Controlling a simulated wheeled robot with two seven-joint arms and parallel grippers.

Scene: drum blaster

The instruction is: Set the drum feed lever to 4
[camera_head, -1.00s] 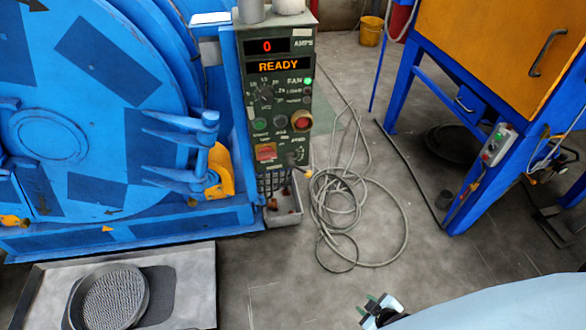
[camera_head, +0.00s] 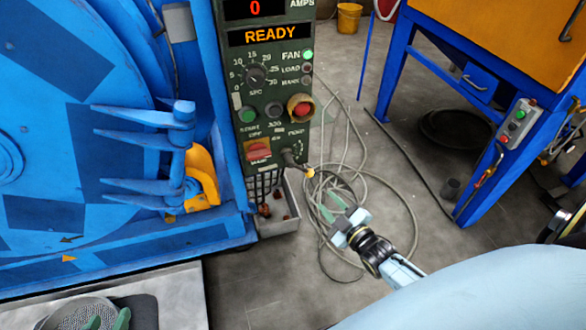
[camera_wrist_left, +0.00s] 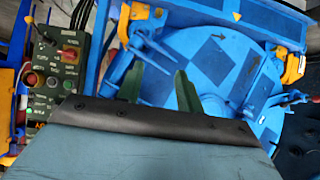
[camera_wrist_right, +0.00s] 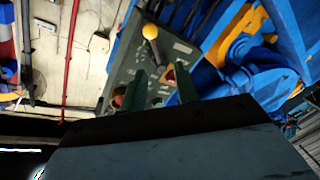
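The green control panel (camera_head: 272,120) stands right of the blue drum machine. At its lower right, the drum feed lever (camera_head: 293,160) sticks out and ends in a small yellow-orange ball knob (camera_head: 309,172). Its scale is too small to read. In the right wrist view the yellow ball (camera_wrist_right: 150,32) shows above the fingers. My right gripper (camera_head: 331,206) is open and empty, below and right of the knob, apart from it. My left gripper (camera_head: 108,321) is open and empty at the bottom left, over the round mesh; its green fingers (camera_wrist_left: 160,90) also show in its wrist view.
The panel shows 0 amps and READY, with a dial, buttons and a red switch (camera_head: 258,150) left of the lever. Drum door hinges (camera_head: 150,160) jut out on the left. A coiled cable (camera_head: 395,220) lies on the floor. A blue-legged cabinet (camera_head: 395,80) stands right.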

